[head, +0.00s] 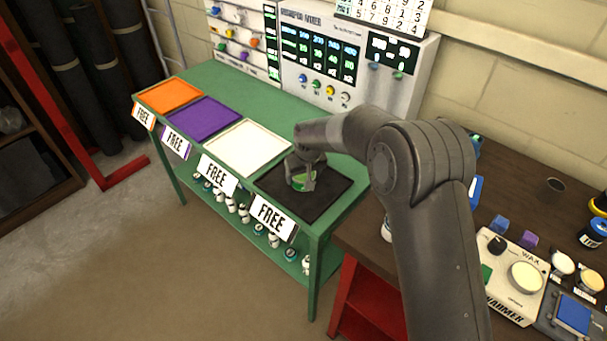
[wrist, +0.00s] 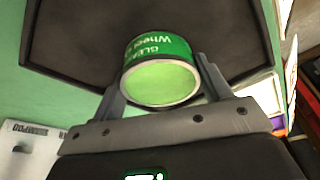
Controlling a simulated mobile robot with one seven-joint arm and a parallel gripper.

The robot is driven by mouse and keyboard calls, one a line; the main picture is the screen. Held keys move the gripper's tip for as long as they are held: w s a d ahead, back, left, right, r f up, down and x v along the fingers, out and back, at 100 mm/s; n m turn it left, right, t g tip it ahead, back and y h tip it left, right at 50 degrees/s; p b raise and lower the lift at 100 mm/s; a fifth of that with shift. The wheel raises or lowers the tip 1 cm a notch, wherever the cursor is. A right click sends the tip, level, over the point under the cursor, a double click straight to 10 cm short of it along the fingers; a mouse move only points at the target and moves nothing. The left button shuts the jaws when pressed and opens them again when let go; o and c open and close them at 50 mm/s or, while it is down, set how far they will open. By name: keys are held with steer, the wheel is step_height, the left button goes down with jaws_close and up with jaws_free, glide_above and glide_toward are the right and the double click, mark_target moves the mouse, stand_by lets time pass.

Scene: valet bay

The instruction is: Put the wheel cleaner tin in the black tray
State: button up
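The wheel cleaner tin (head: 299,181) is green with a pale green end. It is over the black tray (head: 325,194), at the right end of the green bench. In the wrist view the tin (wrist: 160,80) shows its label, with my gripper's fingers against both sides. My gripper (head: 303,176) is shut on the tin. The dark tray surface (wrist: 75,40) fills the background there. Whether the tin's underside touches the tray I cannot tell. The tray holds nothing else that I can see.
White (head: 246,148), purple (head: 203,124) and orange (head: 170,94) trays lie empty to the left, each with a FREE sign at the front. A dark workbench (head: 520,180) with a wax warmer (head: 515,275) stands at right. A panel board (head: 330,55) stands behind.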

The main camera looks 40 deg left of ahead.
steer(key=o, duration=0.4)
steer(key=shift+o, duration=0.2)
steer(key=shift+r, duration=0.1)
steer(key=v, duration=1.2)
steer(key=shift+w+r, duration=0.1)
steer(key=shift+r, duration=0.05)
